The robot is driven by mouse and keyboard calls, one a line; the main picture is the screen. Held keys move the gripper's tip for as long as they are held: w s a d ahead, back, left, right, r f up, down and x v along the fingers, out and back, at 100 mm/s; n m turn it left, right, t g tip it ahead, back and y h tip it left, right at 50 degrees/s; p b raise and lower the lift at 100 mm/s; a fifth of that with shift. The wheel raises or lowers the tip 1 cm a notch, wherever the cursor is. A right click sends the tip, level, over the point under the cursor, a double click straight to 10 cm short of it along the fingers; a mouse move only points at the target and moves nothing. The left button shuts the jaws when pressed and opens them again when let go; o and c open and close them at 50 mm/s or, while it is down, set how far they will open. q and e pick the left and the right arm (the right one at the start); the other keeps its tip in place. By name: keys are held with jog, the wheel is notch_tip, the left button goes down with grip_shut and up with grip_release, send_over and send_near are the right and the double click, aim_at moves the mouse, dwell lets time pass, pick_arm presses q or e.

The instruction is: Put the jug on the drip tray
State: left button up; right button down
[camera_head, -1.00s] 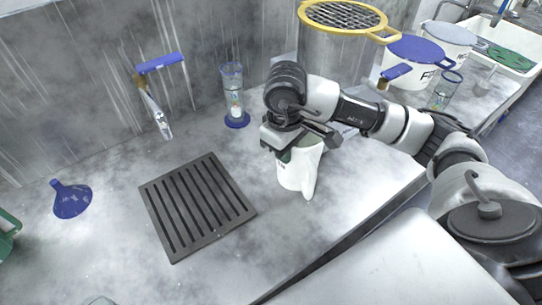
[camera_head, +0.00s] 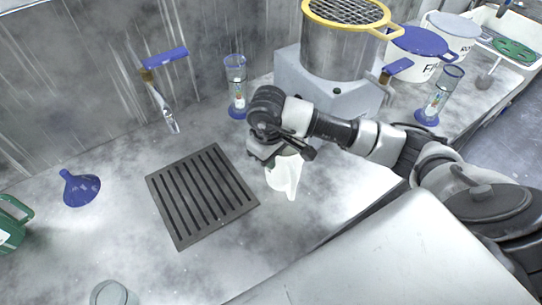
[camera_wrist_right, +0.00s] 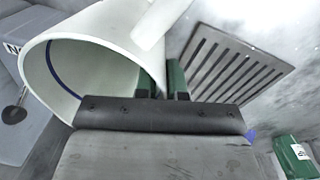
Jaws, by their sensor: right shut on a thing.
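The white jug (camera_head: 284,176) hangs at my right gripper (camera_head: 266,158), which is shut on it near the handle. The jug looks upright, just right of the dark slotted drip tray (camera_head: 220,225), with a narrow gap between them in the picture. I cannot tell whether its base touches the counter. In the right wrist view the jug (camera_wrist_right: 85,50) shows its open mouth at upper left, my gripper's green fingertips (camera_wrist_right: 163,80) close on it, and the drip tray (camera_wrist_right: 250,50) lies beyond to the right. The gripper hides part of the jug's top. My left gripper is out of view.
A measuring cylinder (camera_head: 236,88) stands behind the tray near the wall. A tap (camera_head: 160,100) juts from the wall. A blue funnel (camera_head: 80,188) and a green container (camera_head: 12,228) lie left. A grey machine (camera_head: 330,92) stands behind my arm. The tray's top is clear.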

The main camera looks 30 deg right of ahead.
jog(key=c, duration=1.2)
grip_release()
